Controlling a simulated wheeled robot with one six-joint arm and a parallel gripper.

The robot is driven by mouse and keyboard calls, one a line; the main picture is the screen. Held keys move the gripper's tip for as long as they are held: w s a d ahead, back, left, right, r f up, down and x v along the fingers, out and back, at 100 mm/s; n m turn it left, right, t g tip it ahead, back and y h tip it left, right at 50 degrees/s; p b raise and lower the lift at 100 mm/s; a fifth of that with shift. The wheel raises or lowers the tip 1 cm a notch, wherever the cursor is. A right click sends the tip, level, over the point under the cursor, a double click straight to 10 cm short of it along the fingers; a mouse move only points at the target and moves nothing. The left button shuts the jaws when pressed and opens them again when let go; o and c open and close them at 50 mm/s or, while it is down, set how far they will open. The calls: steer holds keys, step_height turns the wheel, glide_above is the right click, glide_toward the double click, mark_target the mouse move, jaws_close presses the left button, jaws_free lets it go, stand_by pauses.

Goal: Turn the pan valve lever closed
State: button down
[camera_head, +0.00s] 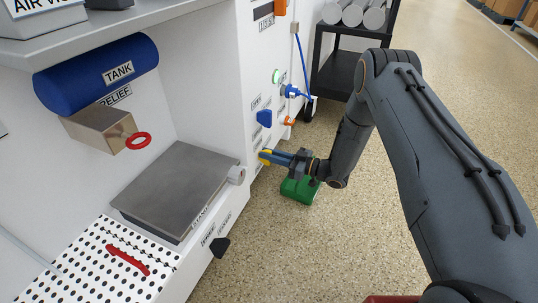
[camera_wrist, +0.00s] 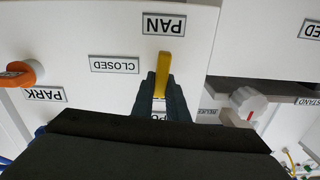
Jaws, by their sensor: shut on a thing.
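The pan valve lever is a yellow bar (camera_wrist: 163,64) on a white panel, just below the upside-down PAN label (camera_wrist: 164,24) in the wrist view. It runs nearly straight up and down there, its lower end between my fingers. The CLOSED label (camera_wrist: 114,64) lies to its left. Another label below the lever is mostly hidden by my fingers. My gripper (camera_wrist: 161,77) is shut on the lever, one dark finger on each side.
An orange handle (camera_wrist: 18,74) by the PARK label and a pale knob (camera_wrist: 242,106) with a red mark flank the lever. A grey plate (camera_head: 175,190) stands left of my gripper. A green box (camera_head: 299,190) is on the floor below. The floor to the right is open.

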steer(key=m, duration=0.4)
steer(key=shift+w+d+f+p, duration=0.15)
steer(key=shift+w+p, duration=0.1)
steer(key=shift+p, duration=0.15)
steer(key=shift+w+d+f+m, duration=0.15)
steer(key=shift+f+m, duration=0.1)
steer(key=shift+m, duration=1.9)
steer(key=shift+w+a+f+m, duration=0.1)
steer(key=shift+f+m, duration=0.1)
steer(key=shift+m, duration=1.9)
steer(key=shift+w+d+f+m, duration=0.15)
steer(key=shift+f+m, duration=0.1)
steer(key=shift+m, duration=1.9)
steer(key=c, duration=1.7)
jaws_free()
steer(key=shift+c, duration=0.2)
